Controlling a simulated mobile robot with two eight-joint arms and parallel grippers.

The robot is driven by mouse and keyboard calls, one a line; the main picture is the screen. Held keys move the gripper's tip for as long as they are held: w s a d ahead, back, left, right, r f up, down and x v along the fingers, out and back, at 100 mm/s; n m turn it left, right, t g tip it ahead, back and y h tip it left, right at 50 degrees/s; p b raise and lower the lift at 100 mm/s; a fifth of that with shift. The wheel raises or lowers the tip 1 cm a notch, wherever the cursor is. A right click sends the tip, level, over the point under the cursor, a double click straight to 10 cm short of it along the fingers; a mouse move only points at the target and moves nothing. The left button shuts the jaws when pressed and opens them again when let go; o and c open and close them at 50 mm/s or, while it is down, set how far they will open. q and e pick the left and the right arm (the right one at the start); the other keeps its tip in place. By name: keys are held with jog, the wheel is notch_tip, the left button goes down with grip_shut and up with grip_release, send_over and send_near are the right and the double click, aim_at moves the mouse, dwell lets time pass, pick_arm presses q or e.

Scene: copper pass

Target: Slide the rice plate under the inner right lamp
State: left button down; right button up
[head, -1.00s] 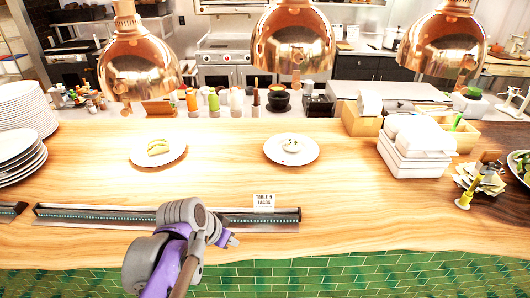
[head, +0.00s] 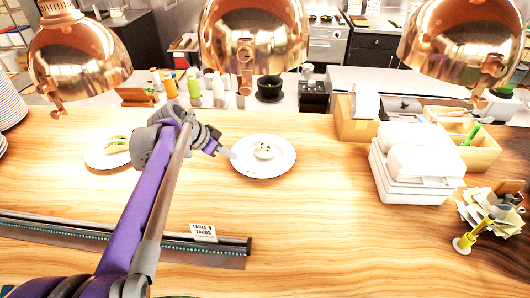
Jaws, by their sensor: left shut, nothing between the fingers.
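The rice plate (head: 262,171) is a round white plate with a small mound or bowl of white food with dark specks in its middle. It lies flat on the wooden counter in the middle of the view. Three copper lamps hang above: one on the left (head: 78,55), one in the middle (head: 252,40) and one on the right (head: 462,45). The plate lies below the middle lamp in the picture. My left gripper (head: 229,154) is shut and empty at the plate's left rim; I cannot tell whether it touches. My right gripper is not in view.
A taco plate (head: 98,158) lies to the left, partly behind my left arm. A ticket rail (head: 215,244) with a label card runs along the front. White stacked containers (head: 415,185) and a wooden box (head: 357,127) stand right. Counter between plate and containers is clear.

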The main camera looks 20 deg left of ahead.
aim_at(242, 168)
pick_arm(q)
jog(key=x, duration=1)
jog(key=shift+w+r, duration=0.1)
jog(key=shift+w, duration=0.1)
jog(key=s+a, duration=0.1)
jog(key=s, duration=0.2)
jog(key=shift+a, duration=0.35)
jog(key=shift+r, duration=0.1)
